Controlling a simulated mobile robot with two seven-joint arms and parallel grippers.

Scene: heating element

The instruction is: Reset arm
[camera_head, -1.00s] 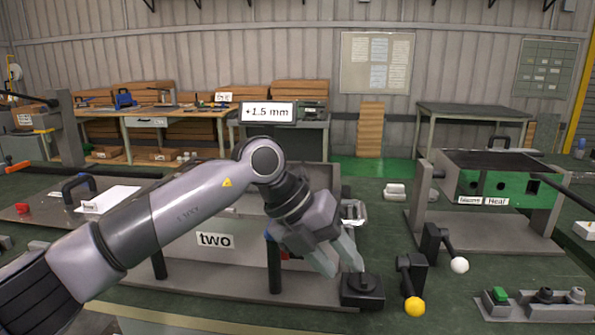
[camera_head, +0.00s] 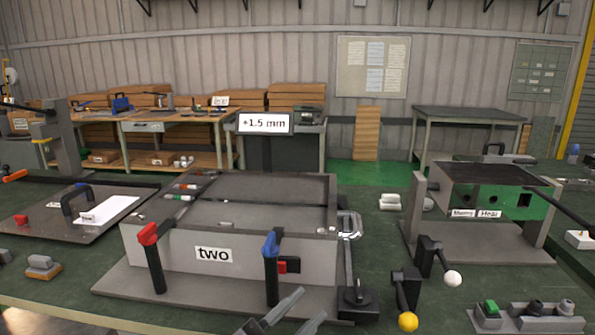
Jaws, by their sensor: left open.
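My left gripper (camera_head: 293,316) shows only as two grey fingers at the bottom edge of the head view, apart and with nothing between them. The rest of the left arm is below the picture. The fingers are in front of the grey box fixture labelled "two" (camera_head: 180,246), not touching it as far as I can see. My right gripper is not in view.
A black knob block (camera_head: 358,302) stands right of the fingers. Levers with a yellow ball (camera_head: 408,321) and a white ball (camera_head: 453,278) are further right. A green-fronted heater box (camera_head: 490,190) stands behind them. A button panel (camera_head: 527,315) is at lower right.

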